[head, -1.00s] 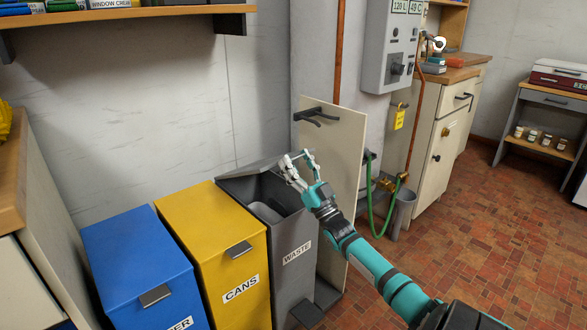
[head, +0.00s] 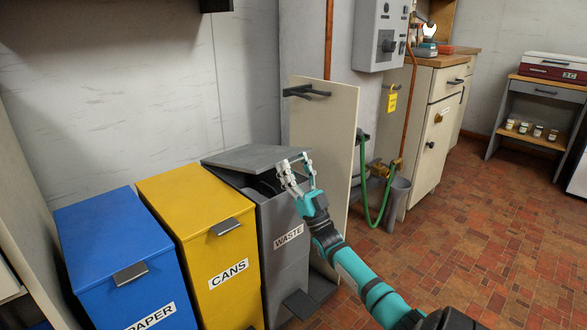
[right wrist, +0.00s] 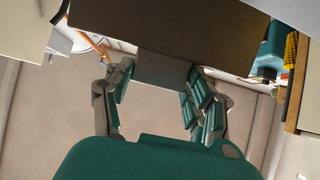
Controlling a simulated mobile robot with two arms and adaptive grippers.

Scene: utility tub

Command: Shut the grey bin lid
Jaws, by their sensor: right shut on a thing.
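The grey bin (head: 285,240), labelled WASTE, stands at the right end of a row of bins. Its grey lid (head: 255,158) is partly lowered, tilted, with a dark gap between it and the bin's rim. My right gripper (head: 294,164) is at the lid's front right side. In the right wrist view its two fingers stand on either side of a grey tab (right wrist: 162,72) under a dark panel, and the gripper is shut on this tab, which looks like the lid's handle. My left gripper is not in view.
A yellow CANS bin (head: 190,195) and a blue PAPER bin (head: 110,235) stand shut to the left. A pale panel with a dark handle (head: 322,150) stands right behind the grey bin. A green hose (head: 365,195) hangs farther right. The tiled floor (head: 470,240) at right is clear.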

